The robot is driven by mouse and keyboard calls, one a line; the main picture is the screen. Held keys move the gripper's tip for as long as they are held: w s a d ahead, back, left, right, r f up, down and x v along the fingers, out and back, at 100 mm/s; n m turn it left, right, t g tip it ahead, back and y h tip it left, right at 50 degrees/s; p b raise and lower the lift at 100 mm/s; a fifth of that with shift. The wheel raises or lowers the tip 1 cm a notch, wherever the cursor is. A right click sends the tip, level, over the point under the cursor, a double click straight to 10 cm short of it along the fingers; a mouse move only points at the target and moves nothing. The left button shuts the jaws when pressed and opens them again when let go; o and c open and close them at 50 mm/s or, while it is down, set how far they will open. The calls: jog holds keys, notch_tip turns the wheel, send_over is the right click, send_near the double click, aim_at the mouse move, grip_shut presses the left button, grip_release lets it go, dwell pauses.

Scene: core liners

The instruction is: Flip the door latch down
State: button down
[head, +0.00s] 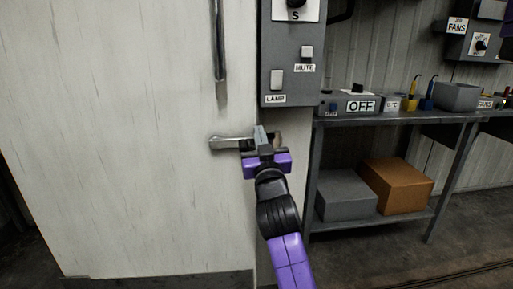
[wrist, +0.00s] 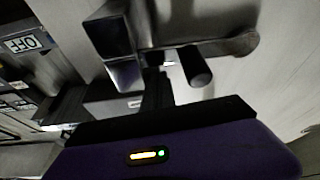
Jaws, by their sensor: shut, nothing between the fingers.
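I cannot tell whether the fingers touch the lever.
A vertical door handle (head: 220,50) is above the latch. A grey switch panel (head: 283,60) hangs up and right of my gripper. A metal bench (head: 400,119) stands at the right, with a grey box (head: 344,195) and a brown box (head: 397,186) on its lower shelf.

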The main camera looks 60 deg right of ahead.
jog(key=shift+s+f+m+g+h+b, duration=0.1)
jog(key=shift+f+m+g+h+b, duration=0.3)
jog(key=shift+f+m+b, duration=0.85)
jog(key=shift+d+r+b, duration=0.1)
jog(key=shift+r+b, duration=0.25)
jog(key=shift+r, duration=0.05)
jog(key=shift+f, duration=0.2)
jog(key=shift+r, duration=0.1)
notch_tip(320, 180, up, 5)
jog(key=p, duration=0.4)
jog(key=v, duration=1)
jog(key=shift+f+b, duration=0.2)
jog(key=shift+b, duration=0.25)
jog(key=shift+s+r+n, duration=0.1)
jog(key=shift+n, duration=0.15)
